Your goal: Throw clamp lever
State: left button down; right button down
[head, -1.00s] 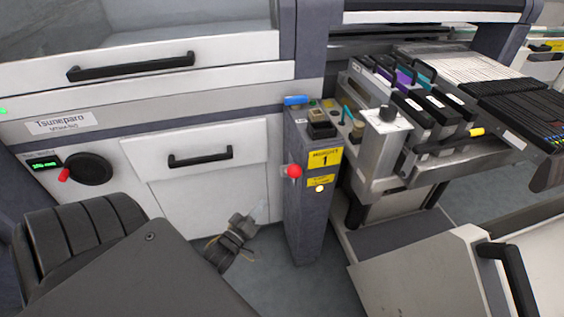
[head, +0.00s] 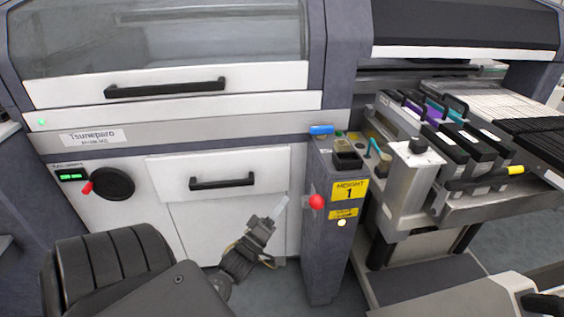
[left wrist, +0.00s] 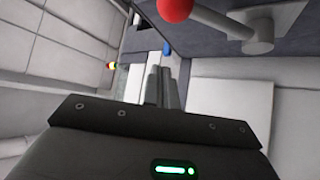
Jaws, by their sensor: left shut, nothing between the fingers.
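The clamp lever shows as a red ball knob (head: 316,202) on the front of a grey post. In the left wrist view the red ball (left wrist: 175,8) sits at the top edge, on a metal rod running to a round pivot (left wrist: 258,32). My left gripper (head: 281,204) is shut and empty, its fingers pointing up just left of the ball, apart from it. In the left wrist view the shut fingers (left wrist: 162,88) lie below the ball. My right gripper is not in view.
The grey post (head: 328,255) carries a yellow label and a blue handle (head: 321,129) on top. A white machine front with black drawer handles (head: 222,181) and a red-handled dial (head: 113,184) stands left. Feeders on a trolley (head: 410,205) stand right.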

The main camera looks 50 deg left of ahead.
aim_at(311, 202)
pick_arm(q)
jog(key=d+x, duration=0.1)
jog(key=x, duration=0.6)
jog(key=shift+d+f, duration=1.15)
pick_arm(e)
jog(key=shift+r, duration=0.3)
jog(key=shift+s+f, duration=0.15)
pick_arm(q)
jog(key=shift+d+b, duration=0.1)
jog(key=shift+b, duration=0.2)
